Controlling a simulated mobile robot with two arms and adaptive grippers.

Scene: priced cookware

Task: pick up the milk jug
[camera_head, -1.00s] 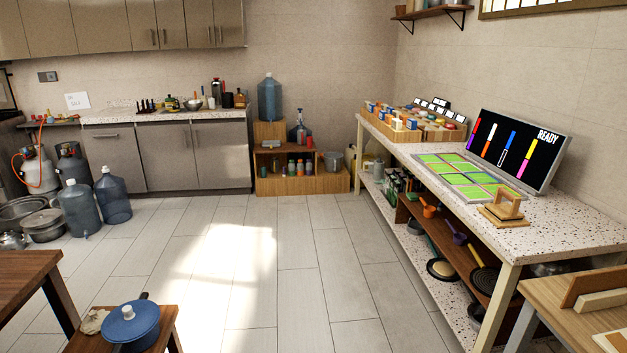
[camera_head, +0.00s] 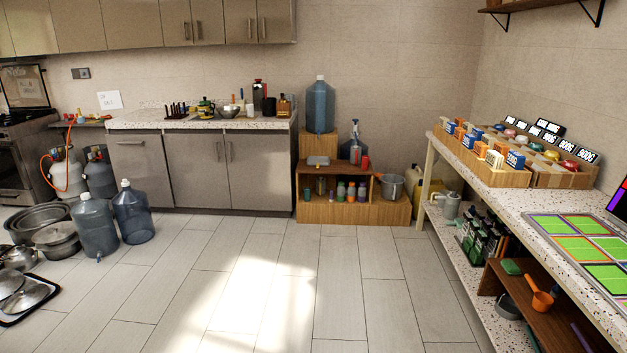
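No thing is clearly identifiable as the milk jug. A small grey jug-like vessel (camera_head: 451,205) stands on the lower shelf of the long speckled table at the right; it is too small to name surely. A yellowish canister (camera_head: 428,192) stands on the floor behind that table's far end, partly hidden. Large blue-grey water bottles stand on the floor at left, one (camera_head: 95,228) beside another (camera_head: 133,212). A further one (camera_head: 320,104) stands on the wooden stepped shelf. Neither of my grippers is in view.
The tiled floor (camera_head: 330,290) ahead is clear. The speckled table (camera_head: 520,197) runs along the right, with crates of priced goods on top. Grey cabinets (camera_head: 200,168) line the back wall. Pots (camera_head: 57,240), a tray with lids (camera_head: 25,298) and gas cylinders (camera_head: 66,175) crowd the left floor.

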